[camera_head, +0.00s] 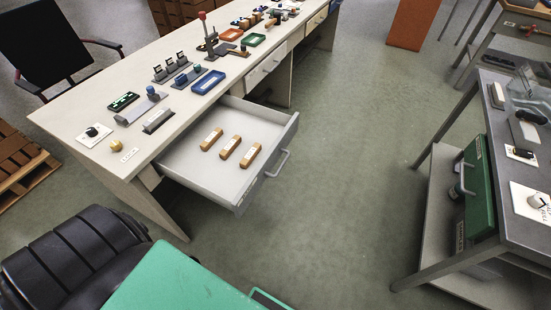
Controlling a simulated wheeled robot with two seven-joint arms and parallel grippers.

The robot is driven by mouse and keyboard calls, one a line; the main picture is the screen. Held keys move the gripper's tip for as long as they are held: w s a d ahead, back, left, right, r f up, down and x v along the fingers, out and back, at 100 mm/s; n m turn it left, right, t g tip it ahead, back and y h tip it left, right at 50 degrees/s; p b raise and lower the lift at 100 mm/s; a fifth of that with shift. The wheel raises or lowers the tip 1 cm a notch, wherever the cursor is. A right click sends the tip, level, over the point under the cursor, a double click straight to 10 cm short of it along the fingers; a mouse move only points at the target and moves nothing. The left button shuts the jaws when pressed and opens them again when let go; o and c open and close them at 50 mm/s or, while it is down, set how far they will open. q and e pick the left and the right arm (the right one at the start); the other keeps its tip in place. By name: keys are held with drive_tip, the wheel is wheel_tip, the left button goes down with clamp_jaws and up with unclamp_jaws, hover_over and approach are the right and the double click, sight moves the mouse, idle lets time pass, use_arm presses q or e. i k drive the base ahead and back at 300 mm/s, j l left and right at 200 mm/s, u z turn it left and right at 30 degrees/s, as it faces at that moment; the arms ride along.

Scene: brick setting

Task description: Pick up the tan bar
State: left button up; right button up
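Three tan bars lie in the open drawer of the long desk: a left bar (206,144), a middle bar (226,153) and a right bar (246,161). Each is a short block with a pale label-like patch on top. They lie apart, roughly parallel, on the bare floor of the light grey drawer (190,160). I cannot tell which one is meant by the tan bar. Neither of my grippers is in view.
The long desk (115,165) carries a blue tray (208,82), a red tray (231,34) and small fixtures. A black chair (75,260) stands before it at lower left. A metal cart (470,80) with a green case (475,190) stands right. The floor between is clear.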

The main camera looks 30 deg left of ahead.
sight(226, 152)
drive_tip(key=u, duration=1.35)
